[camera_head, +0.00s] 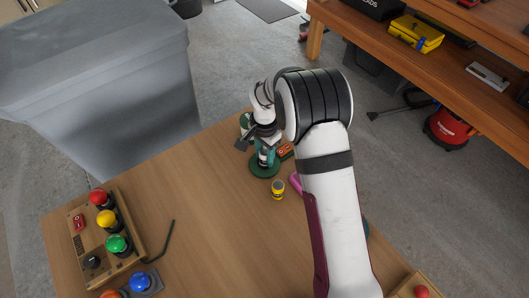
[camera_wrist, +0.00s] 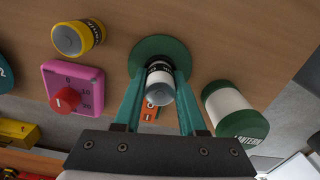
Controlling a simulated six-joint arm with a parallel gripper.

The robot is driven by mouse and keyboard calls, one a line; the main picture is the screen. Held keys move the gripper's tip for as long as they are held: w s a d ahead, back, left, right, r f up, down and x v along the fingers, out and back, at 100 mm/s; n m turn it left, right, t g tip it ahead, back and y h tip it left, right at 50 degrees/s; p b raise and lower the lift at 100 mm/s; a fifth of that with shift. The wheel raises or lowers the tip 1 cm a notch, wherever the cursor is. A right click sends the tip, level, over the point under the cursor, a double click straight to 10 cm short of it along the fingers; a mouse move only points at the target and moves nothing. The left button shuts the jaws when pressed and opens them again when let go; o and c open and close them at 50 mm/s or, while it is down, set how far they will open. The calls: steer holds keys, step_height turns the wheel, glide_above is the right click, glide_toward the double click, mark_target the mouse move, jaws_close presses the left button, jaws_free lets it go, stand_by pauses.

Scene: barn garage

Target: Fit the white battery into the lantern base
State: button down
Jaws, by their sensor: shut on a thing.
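The white battery (camera_wrist: 160,88), with a dark band, is held between the teal fingers of my gripper (camera_wrist: 158,75), which is shut on it. The green round lantern base (camera_wrist: 148,47) lies on the table directly beyond the battery. In the head view the base (camera_head: 262,172) shows under my gripper (camera_head: 266,152). The battery looks lined up with the middle of the base. Its far end is hidden, so I cannot tell whether it is in the base or just above. A white and green lettered lantern part (camera_wrist: 230,108) is to the right in the wrist view.
A yellow battery (camera_head: 277,190) stands close in front of the base. A pink timer box (camera_wrist: 75,83) with a red knob and an orange object (camera_head: 286,150) are nearby. A button panel (camera_head: 130,212) is at the left.

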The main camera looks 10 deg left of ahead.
mark_target(265, 151)
steer(key=c, duration=0.8)
jaws_free()
steer(key=shift+o, duration=0.2)
steer(key=shift+r, duration=5.5)
steer(key=s+d+r, duration=0.8)
steer(key=s+d+y, duration=0.1)
steer(key=s+d, duration=0.2)
steer(key=s, duration=0.7)
steer(key=s+d+n, duration=0.1)
steer(key=s+d, duration=0.2)
steer(key=s, duration=0.8)
steer(key=shift+s+d+n+y, duration=0.15)
steer(key=shift+s+n+y, duration=0.15)
steer(key=shift+y, duration=0.1)
